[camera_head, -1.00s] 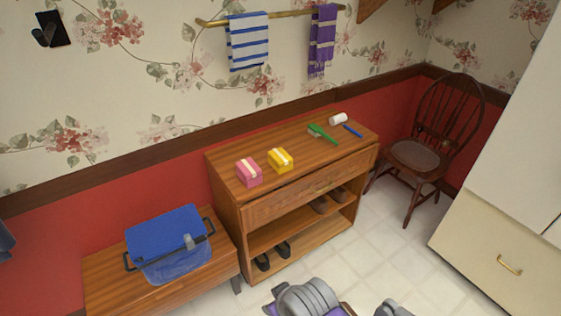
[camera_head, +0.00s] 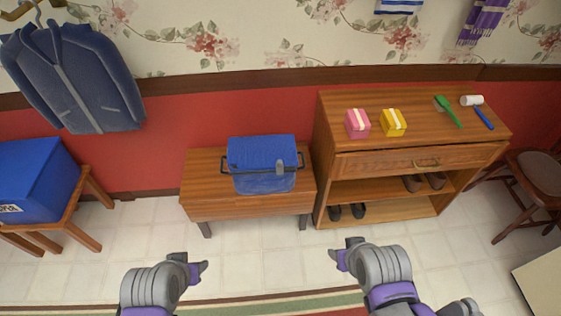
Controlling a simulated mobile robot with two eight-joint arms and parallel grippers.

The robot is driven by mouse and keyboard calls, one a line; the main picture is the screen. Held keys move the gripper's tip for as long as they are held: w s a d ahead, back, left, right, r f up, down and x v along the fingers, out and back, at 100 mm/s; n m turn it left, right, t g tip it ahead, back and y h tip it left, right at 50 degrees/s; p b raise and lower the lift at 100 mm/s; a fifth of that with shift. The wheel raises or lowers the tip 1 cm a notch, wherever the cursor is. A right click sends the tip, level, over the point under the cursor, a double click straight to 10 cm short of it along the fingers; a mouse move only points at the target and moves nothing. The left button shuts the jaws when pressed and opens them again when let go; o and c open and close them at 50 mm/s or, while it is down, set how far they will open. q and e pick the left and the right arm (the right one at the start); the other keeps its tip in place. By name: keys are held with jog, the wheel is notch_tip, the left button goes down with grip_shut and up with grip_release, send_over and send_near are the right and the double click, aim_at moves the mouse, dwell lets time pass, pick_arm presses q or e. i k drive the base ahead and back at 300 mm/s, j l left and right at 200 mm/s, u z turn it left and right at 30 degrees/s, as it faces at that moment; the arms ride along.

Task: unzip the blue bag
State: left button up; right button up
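The blue bag (camera_head: 262,155) sits on a low wooden bench (camera_head: 205,190) in the middle of the head view. It has a solid blue top, a paler blue front, dark handles at both sides and a small grey tab at the front right. The top looks closed. My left gripper (camera_head: 198,272) and my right gripper (camera_head: 342,256) are both over the floor in front of the bench, apart from the bag. Their fingers are too small and turned to show whether they are open or shut.
A shoe cabinet (camera_head: 340,105) right of the bench bears a pink box (camera_head: 357,124), a yellow box (camera_head: 393,123) and a green brush (camera_head: 448,112). A blue box (camera_head: 35,180) stands on a stool at left, below a hanging jacket (camera_head: 75,80). The floor before the bench is clear.

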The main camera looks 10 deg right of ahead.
aim_at(279, 164)
jog(key=i+u, duration=0.45)
jog(key=i, duration=0.65)
